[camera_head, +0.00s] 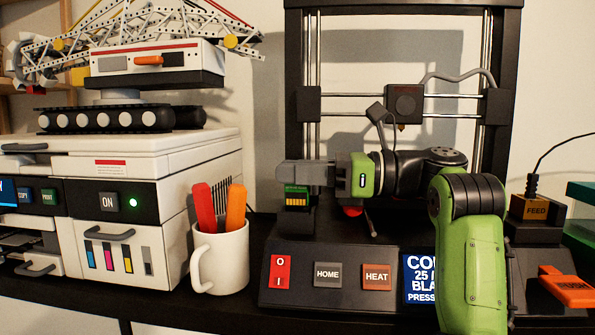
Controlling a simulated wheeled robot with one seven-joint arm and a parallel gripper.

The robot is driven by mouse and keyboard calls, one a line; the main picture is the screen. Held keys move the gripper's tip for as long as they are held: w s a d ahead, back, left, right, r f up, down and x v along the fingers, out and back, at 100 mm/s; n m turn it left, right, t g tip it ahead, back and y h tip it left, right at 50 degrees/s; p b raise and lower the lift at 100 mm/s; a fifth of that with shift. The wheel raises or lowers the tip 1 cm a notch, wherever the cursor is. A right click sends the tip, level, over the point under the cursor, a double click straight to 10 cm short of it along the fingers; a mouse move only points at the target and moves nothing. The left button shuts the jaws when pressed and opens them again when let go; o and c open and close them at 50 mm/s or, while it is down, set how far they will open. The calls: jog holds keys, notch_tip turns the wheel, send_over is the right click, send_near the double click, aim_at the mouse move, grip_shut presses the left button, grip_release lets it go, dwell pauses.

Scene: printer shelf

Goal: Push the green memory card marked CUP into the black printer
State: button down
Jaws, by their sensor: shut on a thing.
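The black printer (333,256) stands at the right, with a dark front panel and a tall frame. The green memory card (296,189) stands upright at the left of the printer's base, at a small dark block. Its gold contacts show; its CUP marking is not readable. My gripper (291,173) reaches in from the right with grey fingers shut on the upper part of the card, hiding it. The card's lower edge is close to the dark block; I cannot tell whether it is in a slot.
A white mug (221,262) with red and orange handles stands left of the black printer. A white printer (105,220) carrying a crane model fills the left. An orange FEED block (529,207) and an orange tool (570,288) are at the right.

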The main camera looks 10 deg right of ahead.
jog(key=shift+f, duration=0.15)
jog(key=shift+f+b, duration=0.35)
jog(key=shift+b, duration=0.1)
jog(key=shift+f+b, duration=0.6)
jog(key=c, duration=0.9)
grip_release()
jog(key=shift+c, duration=0.2)
